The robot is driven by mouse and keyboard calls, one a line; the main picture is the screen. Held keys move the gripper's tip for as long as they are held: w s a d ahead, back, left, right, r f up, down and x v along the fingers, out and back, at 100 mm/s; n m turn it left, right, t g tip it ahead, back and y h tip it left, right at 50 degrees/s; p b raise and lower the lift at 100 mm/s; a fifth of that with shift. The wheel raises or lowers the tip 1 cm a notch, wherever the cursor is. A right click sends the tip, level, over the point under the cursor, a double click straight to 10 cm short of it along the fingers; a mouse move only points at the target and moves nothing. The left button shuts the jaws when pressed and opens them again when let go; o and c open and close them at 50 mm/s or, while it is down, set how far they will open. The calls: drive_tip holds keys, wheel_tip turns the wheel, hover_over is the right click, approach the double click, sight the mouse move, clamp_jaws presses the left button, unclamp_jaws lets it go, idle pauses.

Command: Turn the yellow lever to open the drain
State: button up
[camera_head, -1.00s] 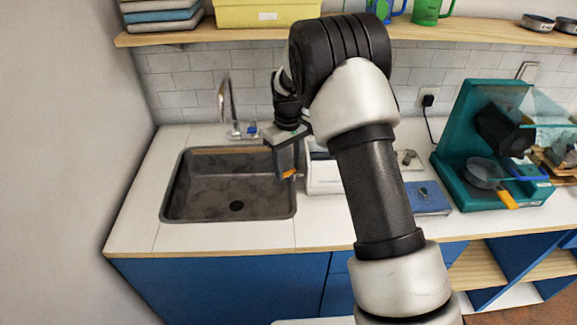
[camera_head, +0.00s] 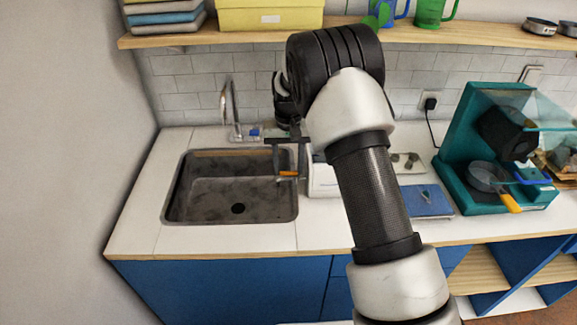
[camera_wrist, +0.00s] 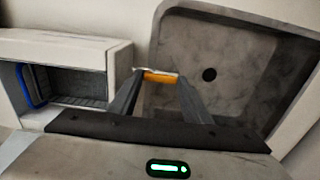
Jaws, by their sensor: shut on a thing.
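The yellow lever (camera_head: 289,173) is a small orange-yellow handle at the right rim of the grey sink (camera_head: 190,214). In the wrist view the yellow lever (camera_wrist: 160,77) lies crosswise between my two dark fingertips, beside the sink's edge. My gripper (camera_head: 286,177) reaches down over that rim and is shut on the lever, with the fingers held apart by its length. In the wrist view my gripper (camera_wrist: 156,75) has one finger at each end of it. The drain (camera_head: 238,208) is a dark round hole in the sink floor, also seen in the wrist view (camera_wrist: 209,74).
A white box-like unit (camera_head: 324,181) stands close right of my gripper. A faucet (camera_head: 231,108) rises behind the sink. A blue mat (camera_head: 428,207) and a teal machine (camera_head: 455,125) are further right. A shelf (camera_head: 165,40) runs above. The counter's front strip is clear.

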sight(288, 171)
idle(0.4)
drive_tip(key=o, duration=0.8)
wheel_tip(288, 171, up, 18)
drive_tip(key=shift+f, duration=0.2)
